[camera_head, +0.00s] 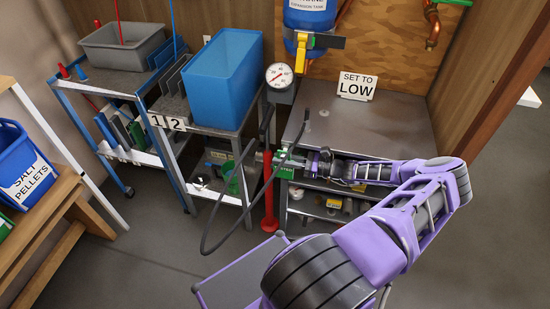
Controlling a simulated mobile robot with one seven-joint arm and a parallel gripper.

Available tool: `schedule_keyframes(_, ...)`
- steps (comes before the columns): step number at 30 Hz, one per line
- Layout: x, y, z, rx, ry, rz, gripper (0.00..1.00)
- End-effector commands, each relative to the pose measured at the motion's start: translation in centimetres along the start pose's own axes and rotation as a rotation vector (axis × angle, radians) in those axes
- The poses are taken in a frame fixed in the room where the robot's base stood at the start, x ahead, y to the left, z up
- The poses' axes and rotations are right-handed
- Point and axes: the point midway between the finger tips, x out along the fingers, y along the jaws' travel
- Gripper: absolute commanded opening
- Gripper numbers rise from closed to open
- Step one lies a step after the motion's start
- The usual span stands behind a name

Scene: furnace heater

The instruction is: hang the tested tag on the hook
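A small green tag (285,172) with pale lettering shows at the left front corner of the grey metal bench, just left of my gripper. The lettering is too small to read surely. My gripper (305,163) points left, with its tips at or very near the tag. The fingers are too small and dark to tell whether they are shut on it. A dark bent rod (267,125) stands below the pressure gauge (279,76); I cannot tell whether it is the hook.
A red post (270,200) and a looping dark hose (216,205) are close to my gripper's left. The bench top (375,130) bears a "SET TO LOW" sign (357,86). A blue bin (222,80) stands on a cart at left. The floor (150,255) in front is mostly clear.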

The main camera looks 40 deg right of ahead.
Motion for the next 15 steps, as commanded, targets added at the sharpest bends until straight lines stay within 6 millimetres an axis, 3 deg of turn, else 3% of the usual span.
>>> schedule_keyframes(6, 2.1, 0.0, 0.0, 0.001, -0.001, 0.000, 0.17)
schedule_keyframes(15, 2.5, 0.0, 0.0, 0.001, 0.001, 0.000, 0.17)
